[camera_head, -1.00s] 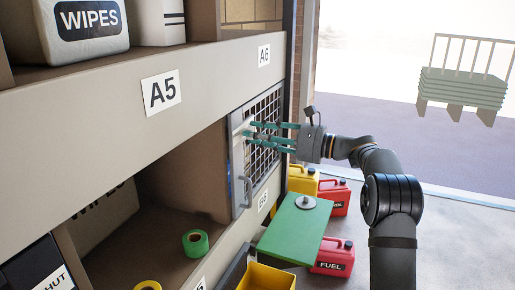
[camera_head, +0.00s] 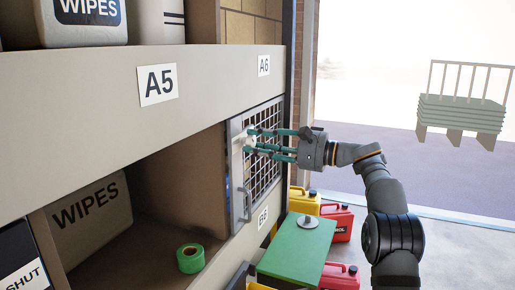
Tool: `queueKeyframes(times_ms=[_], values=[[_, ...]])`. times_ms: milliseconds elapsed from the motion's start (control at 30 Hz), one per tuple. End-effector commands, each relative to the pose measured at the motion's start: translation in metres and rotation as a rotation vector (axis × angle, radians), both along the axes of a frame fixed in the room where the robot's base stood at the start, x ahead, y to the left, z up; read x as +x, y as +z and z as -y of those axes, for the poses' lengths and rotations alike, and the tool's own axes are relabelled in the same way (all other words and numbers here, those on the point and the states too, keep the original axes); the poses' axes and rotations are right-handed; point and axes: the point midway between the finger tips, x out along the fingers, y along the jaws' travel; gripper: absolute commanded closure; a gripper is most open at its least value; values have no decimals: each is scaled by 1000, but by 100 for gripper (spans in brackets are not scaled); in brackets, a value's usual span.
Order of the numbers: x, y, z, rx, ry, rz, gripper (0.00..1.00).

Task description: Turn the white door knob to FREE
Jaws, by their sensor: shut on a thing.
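The white door knob (camera_head: 249,141) sits on the upper part of the grey frame of a mesh door (camera_head: 237,170), in the bay between the A6 and B6 labels. My gripper (camera_head: 256,142) has come in from the right, with its teal fingers shut on the knob. The fingers hide part of the knob, and I cannot read any FREE marking or the knob's angle. The door looks closed against the shelf. Its grey pull handle (camera_head: 244,204) is below the knob and apart from my fingers.
A green board (camera_head: 294,250) with a round grey object (camera_head: 308,221) lies below my gripper. Red cans (camera_head: 338,222) and a yellow can (camera_head: 304,201) stand on the floor nearby. Green tape (camera_head: 190,258) lies in the open bay to the left. The doorway at right is clear near my arm.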

Motion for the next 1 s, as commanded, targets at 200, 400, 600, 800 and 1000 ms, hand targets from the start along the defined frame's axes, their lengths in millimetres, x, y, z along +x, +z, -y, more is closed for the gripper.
queueKeyframes(times_ms=[200,400,600,800,1000], values=[[-2,0,-2,-14,6,42,95],[-2,0,-3,-17,7,49,95],[-2,0,-3,-18,7,48,96],[-2,0,-3,-17,7,46,60],[-1,-1,-2,-18,3,46,50]])
